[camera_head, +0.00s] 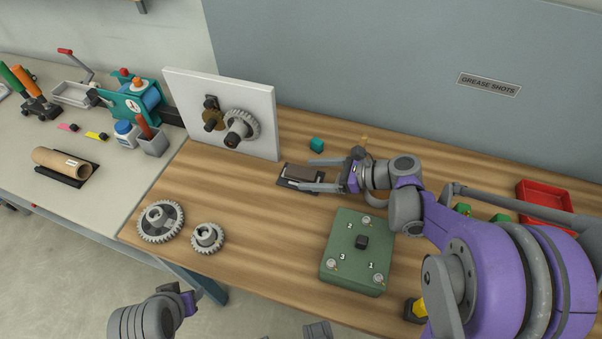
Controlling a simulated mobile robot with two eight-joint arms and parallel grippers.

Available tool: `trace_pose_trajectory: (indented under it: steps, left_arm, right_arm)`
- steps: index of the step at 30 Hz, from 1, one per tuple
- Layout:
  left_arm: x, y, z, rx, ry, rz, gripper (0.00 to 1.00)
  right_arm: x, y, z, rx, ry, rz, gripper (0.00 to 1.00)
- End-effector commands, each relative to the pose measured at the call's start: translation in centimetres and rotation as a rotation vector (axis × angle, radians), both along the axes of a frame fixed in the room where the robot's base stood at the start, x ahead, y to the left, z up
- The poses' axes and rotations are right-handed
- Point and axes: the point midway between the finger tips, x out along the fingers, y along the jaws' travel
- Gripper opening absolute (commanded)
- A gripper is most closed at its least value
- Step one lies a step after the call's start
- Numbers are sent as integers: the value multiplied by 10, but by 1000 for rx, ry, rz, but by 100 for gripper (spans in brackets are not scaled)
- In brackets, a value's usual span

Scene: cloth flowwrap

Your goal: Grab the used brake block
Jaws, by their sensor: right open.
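The used brake block (303,172) appears to be the brown block lying on a dark flat pad (285,187) on the wooden bench, below the white panel. My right gripper (299,174) reaches in from the right. Its two fingers are apart, one on the near side of the block and one on the far side. I cannot tell whether either finger touches the block. My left gripper (187,301) is low at the bottom left, off the front of the bench, far from the block. Its fingers do not show clearly.
A white panel (180,90) with a gear stands behind the block. A green numbered box (345,259) stands in front. Two loose gears (160,222) lie left. A red tray (544,199) is at right.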

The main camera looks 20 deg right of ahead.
Motion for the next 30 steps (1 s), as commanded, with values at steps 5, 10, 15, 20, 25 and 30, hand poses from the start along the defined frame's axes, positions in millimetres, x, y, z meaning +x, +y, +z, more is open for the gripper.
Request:
trace_pose_trajectory:
  steps: [5,10,15,20,25,30]
  left_arm:
    - [0,0,0,0,0,0,50]
    - [0,0,0,0,0,0,50]
    - [0,0,0,0,0,0,50]
    - [0,0,0,0,0,0,50]
    - [0,0,0,0,0,0,50]
    - [0,0,4,0,-1,0,50]
  right_arm:
    - [0,0,0,0,0,0,59]
    - [0,0,0,0,0,0,28]
    - [0,0,0,-1,-1,0,0]
    - [0,0,1,1,-1,0,0]
    - [0,0,1,1,-1,0,0]
    - [0,-1,15,1,-1,-1,0]
